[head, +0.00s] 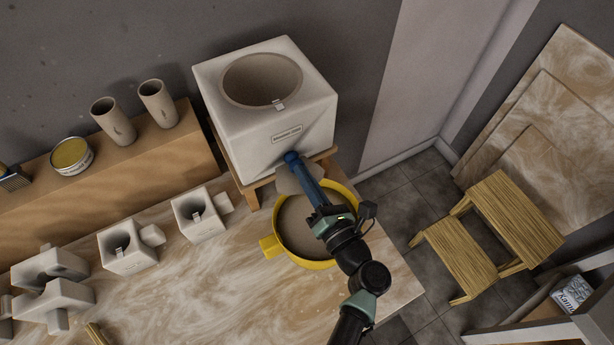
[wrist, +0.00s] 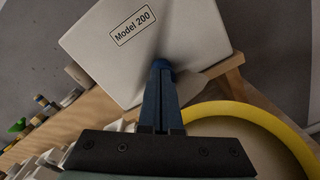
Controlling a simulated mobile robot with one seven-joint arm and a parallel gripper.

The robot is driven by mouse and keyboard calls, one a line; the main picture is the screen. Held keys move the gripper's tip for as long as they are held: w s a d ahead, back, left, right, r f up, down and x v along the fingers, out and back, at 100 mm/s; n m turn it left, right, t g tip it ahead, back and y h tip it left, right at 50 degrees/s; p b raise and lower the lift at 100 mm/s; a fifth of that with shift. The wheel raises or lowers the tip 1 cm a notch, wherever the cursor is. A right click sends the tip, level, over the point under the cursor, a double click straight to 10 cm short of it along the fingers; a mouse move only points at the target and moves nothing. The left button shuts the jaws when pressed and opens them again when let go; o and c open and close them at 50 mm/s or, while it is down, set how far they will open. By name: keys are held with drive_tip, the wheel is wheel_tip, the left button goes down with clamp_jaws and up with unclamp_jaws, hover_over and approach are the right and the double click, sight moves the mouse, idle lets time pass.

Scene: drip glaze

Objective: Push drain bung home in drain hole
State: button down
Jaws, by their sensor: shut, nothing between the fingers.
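The white block mould labelled Model 200 (head: 240,118) stands on a wooden stand, with a wide round opening in its top. Its front face also fills the upper middle of the wrist view (wrist: 110,55). My gripper (head: 291,158) is shut, with nothing between its blue fingers. The fingertips are at the lower part of the mould's front face, and they show in the wrist view (wrist: 160,66) against its lower edge. I cannot make out the drain bung or the drain hole; the fingers cover that spot. I cannot tell whether the tips touch anything.
A yellow-rimmed round basin (head: 267,247) lies under my arm. A pale grey spout-like piece (head: 287,184) shows beside the fingers. Smaller white moulds (head: 128,262) stand on the marbled table (head: 205,290) to the left. Two clay cups (head: 112,122) and a tin (head: 71,156) are on the shelf.

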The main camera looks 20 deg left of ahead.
drive_tip(key=shift+s+a+f, duration=0.1)
drive_tip(key=shift+a+f, duration=0.2)
drive_tip(key=v, duration=1.5)
drive_tip(key=shift+d, duration=0.1)
drive_tip(key=w+a+n+b, duration=0.2)
drive_tip(key=w+a+n, duration=0.2)
drive_tip(key=n, duration=0.9)
drive_tip(key=w+a+n+b, duration=0.1)
drive_tip(key=w+a+n, duration=0.4)
drive_tip(key=n, duration=0.9)
drive_tip(key=shift+a+r+b, duration=0.15)
drive_tip(key=shift+a+b, duration=0.25)
drive_tip(key=shift+a, duration=0.65)
drive_tip(key=shift+a, duration=0.15)
